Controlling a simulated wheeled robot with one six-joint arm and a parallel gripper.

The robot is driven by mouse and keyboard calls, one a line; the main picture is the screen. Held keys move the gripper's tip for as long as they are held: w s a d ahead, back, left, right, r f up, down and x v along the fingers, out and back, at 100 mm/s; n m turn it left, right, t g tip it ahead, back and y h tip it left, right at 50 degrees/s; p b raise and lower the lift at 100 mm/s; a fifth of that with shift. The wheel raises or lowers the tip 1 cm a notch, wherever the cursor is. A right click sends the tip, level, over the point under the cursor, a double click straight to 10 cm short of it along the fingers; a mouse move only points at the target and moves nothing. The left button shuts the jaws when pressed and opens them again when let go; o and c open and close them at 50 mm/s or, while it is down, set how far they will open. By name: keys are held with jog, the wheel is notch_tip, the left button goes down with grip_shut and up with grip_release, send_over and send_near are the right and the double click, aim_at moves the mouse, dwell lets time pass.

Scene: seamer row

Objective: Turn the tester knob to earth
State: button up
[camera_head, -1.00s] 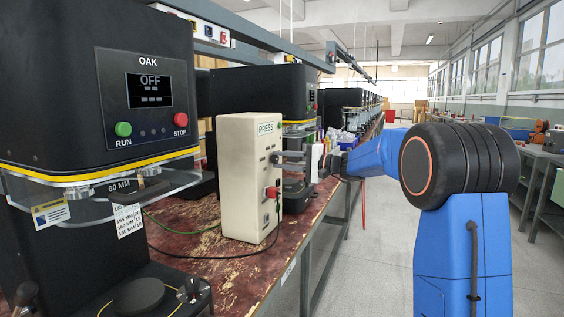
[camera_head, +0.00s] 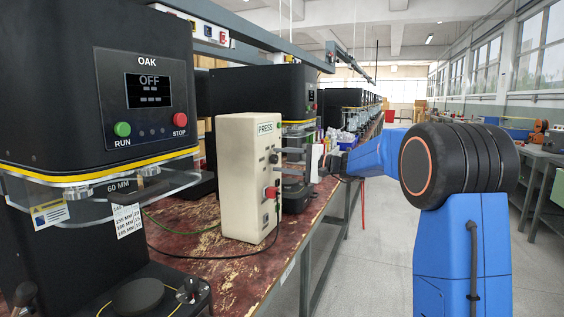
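The tester looks to be the upright cream box (camera_head: 240,185) labelled PRESS, standing on the worn red bench. Its narrow right face has a small dark knob (camera_head: 273,158) near the upper middle and a red switch (camera_head: 271,192) below. The markings by the knob are too small to read, so its setting cannot be told. My gripper (camera_head: 292,160) is just right of the knob, at knob height, pointing left at that face. A small gap seems to show between them. The fingers are small and blend with the machine behind, so I cannot tell whether they are open or shut.
A large black OAK machine (camera_head: 60,80) with a clear guard stands at the near left. More black machines (camera_head: 262,92) line the bench (camera_head: 205,262) behind the box. Green and black cables run from the box over the bench. The aisle floor (camera_head: 380,260) on the right is clear.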

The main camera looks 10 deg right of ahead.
jog(key=v, duration=1.7)
jog(key=shift+d, duration=0.15)
jog(key=shift+s, duration=0.1)
jog(key=s+a+f+n+g+h, duration=0.1)
jog(key=s+a+f+g+h, duration=0.1)
jog(key=s+a+f, duration=0.4)
jog(key=s+a+f+n+g+h, duration=0.15)
jog(key=s+a, duration=0.25)
jog(key=s, duration=0.4)
jog(key=s+a+f+n+g+h, duration=0.1)
jog(key=s+a+f+g+h, duration=0.2)
jog(key=s, duration=0.5)
jog(key=s+d+f+n+h, duration=0.2)
jog(key=s+f+h, duration=0.2)
jog(key=s+f, duration=0.3)
jog(key=s+d+f+n+h, duration=0.2)
jog(key=s+f, duration=0.6)
jog(key=s, duration=0.9)
jog(key=shift+d+f+n+t+h, duration=0.15)
jog(key=shift+d+n+t+h, duration=0.2)
jog(key=shift+d+h, duration=0.55)
